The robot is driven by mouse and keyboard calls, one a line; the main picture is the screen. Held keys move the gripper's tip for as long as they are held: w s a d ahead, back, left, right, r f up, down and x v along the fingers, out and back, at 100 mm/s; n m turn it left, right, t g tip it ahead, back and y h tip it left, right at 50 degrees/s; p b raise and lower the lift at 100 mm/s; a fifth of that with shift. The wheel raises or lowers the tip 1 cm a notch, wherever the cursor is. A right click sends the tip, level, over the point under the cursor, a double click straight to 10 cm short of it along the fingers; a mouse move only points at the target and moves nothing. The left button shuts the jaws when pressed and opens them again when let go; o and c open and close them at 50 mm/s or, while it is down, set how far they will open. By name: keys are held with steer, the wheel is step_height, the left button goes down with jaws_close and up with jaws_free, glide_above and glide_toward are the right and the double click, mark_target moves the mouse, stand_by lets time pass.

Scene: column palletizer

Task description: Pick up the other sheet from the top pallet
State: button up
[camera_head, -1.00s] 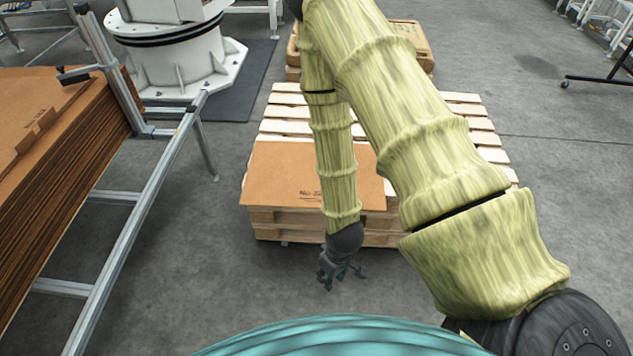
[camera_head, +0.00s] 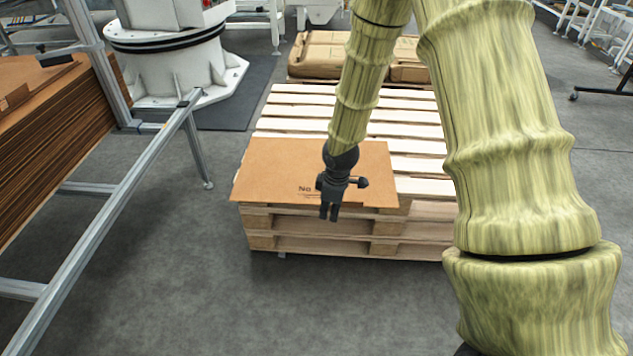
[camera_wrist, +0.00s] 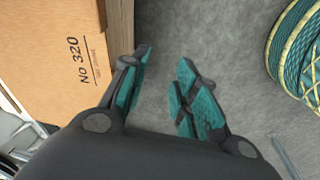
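A brown cardboard sheet (camera_head: 270,170) lies flat on the near left part of the top pallet (camera_head: 420,160), its front edge near the pallet's front edge. In the wrist view the sheet (camera_wrist: 45,60) fills the upper left and shows printed "No 320". My gripper (camera_head: 329,214) appears in front of the sheet's front edge in the head view and partly hides its print. In the wrist view my gripper (camera_wrist: 160,85) is open and empty, with bare floor between its fingers and the sheet beside the left finger.
Several pallets are stacked under the top one. A metal frame (camera_head: 125,195) with a thick stack of brown sheets (camera_head: 50,130) stands at left. A white machine base (camera_head: 170,60) is behind it. Brown packages (camera_head: 320,55) lie behind the pallet. The floor in front is clear.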

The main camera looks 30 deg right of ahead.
steer(key=w+d+r+n+h+b, duration=0.1)
steer(key=w+d+n+b, duration=0.1)
steer(key=w+d+b, duration=0.4)
steer(key=shift+t, duration=0.3)
steer(key=shift+d+b+x, duration=0.15)
steer(key=shift+b+x, duration=1.2)
steer(key=shift+x, duration=1.25)
steer(key=shift+d+b+x, duration=0.2)
steer(key=shift+b+x, duration=1.1)
steer(key=shift+x, duration=1.35)
steer(key=shift+s+r, duration=0.1)
steer(key=shift+s, duration=0.1)
steer(key=shift+c, duration=0.3)
jaws_close()
